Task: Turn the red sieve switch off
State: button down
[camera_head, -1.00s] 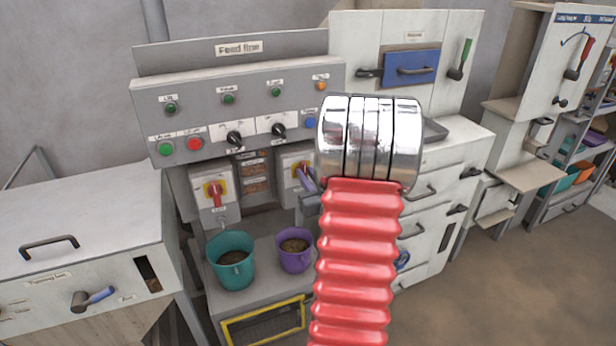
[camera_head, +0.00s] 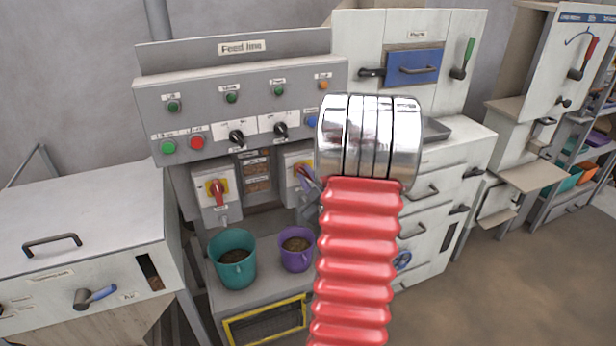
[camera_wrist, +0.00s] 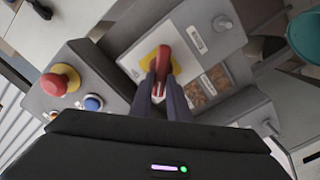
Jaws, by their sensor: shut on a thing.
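Two rotary switches with red handles on yellow plates are under the "Feed line" panel in the head view. The left switch (camera_head: 217,192) shows clearly, its handle near upright. The right switch (camera_head: 297,164) is partly hidden by my arm and fingers. In the wrist view a red switch handle (camera_wrist: 163,62) stands on its yellow plate between my two dark fingers. My gripper (camera_wrist: 164,82) is shut on this handle; its fingertips show at the right switch in the head view (camera_head: 308,181). The switch labels are too small to read.
A teal bucket (camera_head: 232,262) and a purple bucket (camera_head: 296,251) of brown material stand below the switches. The wrist view shows a red mushroom button (camera_wrist: 60,80) and a blue button (camera_wrist: 93,103) beside the switch box. Panel knobs (camera_head: 237,137) sit above. Open floor lies at right.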

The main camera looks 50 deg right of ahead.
jog(key=shift+w+a+f+n, duration=0.1)
jog(key=shift+f+n, duration=0.1)
jog(key=shift+n, duration=1.35)
jog(key=shift+a+f+n, duration=0.15)
jog(key=shift+f+n, duration=0.05)
jog(key=shift+n, duration=1.4)
jog(key=shift+w+a+f+n, duration=0.1)
jog(key=shift+f+n, duration=0.1)
jog(key=shift+n, duration=1.35)
jog(key=c, duration=1.7)
grip_release()
jog(key=shift+s, duration=0.1)
jog(key=shift+d, duration=0.1)
jog(key=shift+r, duration=0.1)
